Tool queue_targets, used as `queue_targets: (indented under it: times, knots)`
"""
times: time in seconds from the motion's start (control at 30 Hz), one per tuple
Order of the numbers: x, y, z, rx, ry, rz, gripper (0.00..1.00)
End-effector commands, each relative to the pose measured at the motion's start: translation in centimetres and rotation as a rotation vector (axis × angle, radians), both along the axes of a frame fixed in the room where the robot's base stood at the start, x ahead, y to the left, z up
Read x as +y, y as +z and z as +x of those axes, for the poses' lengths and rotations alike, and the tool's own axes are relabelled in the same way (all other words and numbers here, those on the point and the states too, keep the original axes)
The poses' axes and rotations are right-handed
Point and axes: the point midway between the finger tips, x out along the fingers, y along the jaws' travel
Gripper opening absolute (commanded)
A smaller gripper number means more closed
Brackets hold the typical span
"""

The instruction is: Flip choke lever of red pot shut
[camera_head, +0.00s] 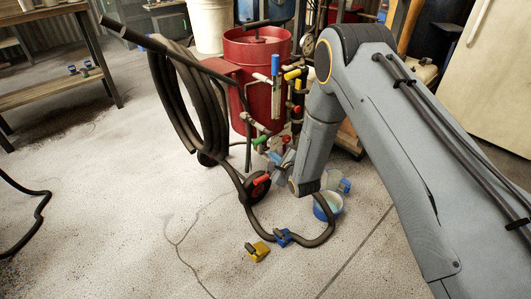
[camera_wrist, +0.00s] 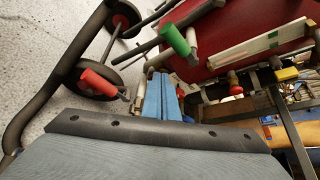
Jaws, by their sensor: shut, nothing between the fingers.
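The red pot (camera_head: 262,62) stands upright at the back centre; its red wall (camera_wrist: 240,45) fills the upper right of the wrist view. Its piping carries several coloured handles: a blue one (camera_head: 275,65), a yellow one (camera_head: 292,74), a green one (camera_head: 259,140) and a red one (camera_head: 262,180). In the wrist view the green handle (camera_wrist: 174,40) is just above my fingertips and the red handle (camera_wrist: 98,83) is to their left. I cannot tell which is the choke lever. My gripper (camera_wrist: 162,80) is shut and empty, beside the low piping, apart from the red handle.
A thick black hose (camera_head: 172,85) hangs coiled at the pot's left and loops across the floor. A light-blue bucket (camera_head: 328,207) stands below my arm. Yellow (camera_head: 258,251) and blue (camera_head: 284,238) pieces lie on the floor. A workbench (camera_head: 50,92) is at left. The front floor is mostly clear.

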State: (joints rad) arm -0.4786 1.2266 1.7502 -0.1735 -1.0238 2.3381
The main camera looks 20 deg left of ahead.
Motion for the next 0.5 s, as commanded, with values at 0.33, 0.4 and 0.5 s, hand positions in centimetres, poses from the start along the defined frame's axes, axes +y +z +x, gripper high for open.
queue_targets:
  times: [0.33,0.4,0.5]
  knots:
    - [-3.1,2.0,-2.0,0.002,0.000,-0.002,0.00]
    - [-3.3,2.1,-2.0,0.003,0.000,-0.002,0.00]
    - [-3.3,2.1,-2.1,0.003,0.001,-0.001,0.00]
